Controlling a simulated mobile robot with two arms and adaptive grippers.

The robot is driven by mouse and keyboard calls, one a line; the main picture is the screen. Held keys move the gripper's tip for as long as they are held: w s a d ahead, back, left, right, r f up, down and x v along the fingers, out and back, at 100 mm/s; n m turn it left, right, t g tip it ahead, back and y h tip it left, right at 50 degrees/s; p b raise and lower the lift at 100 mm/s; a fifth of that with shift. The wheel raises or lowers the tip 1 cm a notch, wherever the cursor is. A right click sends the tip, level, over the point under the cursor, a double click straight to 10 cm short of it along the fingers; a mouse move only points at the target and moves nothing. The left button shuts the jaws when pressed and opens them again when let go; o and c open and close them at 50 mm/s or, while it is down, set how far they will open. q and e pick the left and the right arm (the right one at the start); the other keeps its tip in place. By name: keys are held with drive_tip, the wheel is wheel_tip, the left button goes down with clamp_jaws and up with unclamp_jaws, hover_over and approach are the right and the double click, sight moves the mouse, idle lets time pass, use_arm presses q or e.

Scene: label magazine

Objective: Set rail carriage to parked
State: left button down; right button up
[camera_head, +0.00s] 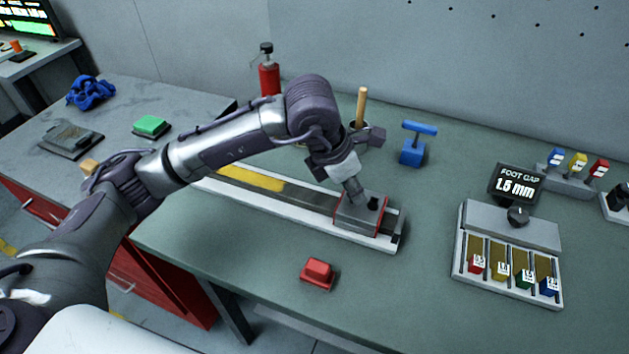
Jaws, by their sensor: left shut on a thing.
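The rail carriage (358,217), a grey block with red edges, sits near the right end of a long pale rail (297,212) on the green bench. A yellow stretch (250,178) marks the rail's left part, and the carriage is well to the right of it. My left gripper (356,192) reaches down from above and is shut on the carriage at its top. The fingertips and the part they grip are small and partly hidden. My left arm crosses above the rail and hides some of its left part. My right gripper is not in view.
A red button block (318,272) stands in front of the rail. A foot gap unit (510,235) with coloured slots stands at the right. A blue T-handled tool (413,150), a wooden-handled item (361,105) and a red bottle (268,75) stand behind.

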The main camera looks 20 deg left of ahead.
sight(371, 199)
use_arm(q)
drive_tip(key=shift+s+d, duration=0.1)
drive_tip(key=shift+d, duration=1.1)
drive_tip(key=shift+d+b, duration=0.25)
drive_tip(key=shift+b, duration=0.05)
drive_tip(key=shift+s+d, duration=0.1)
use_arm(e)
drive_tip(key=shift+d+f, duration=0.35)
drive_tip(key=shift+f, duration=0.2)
use_arm(q)
drive_tip(key=c, duration=1.2)
unclamp_jaws()
drive_tip(key=o, duration=0.3)
drive_tip(key=shift+d, duration=0.25)
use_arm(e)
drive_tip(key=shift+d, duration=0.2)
use_arm(q)
drive_tip(key=shift+a, duration=0.15)
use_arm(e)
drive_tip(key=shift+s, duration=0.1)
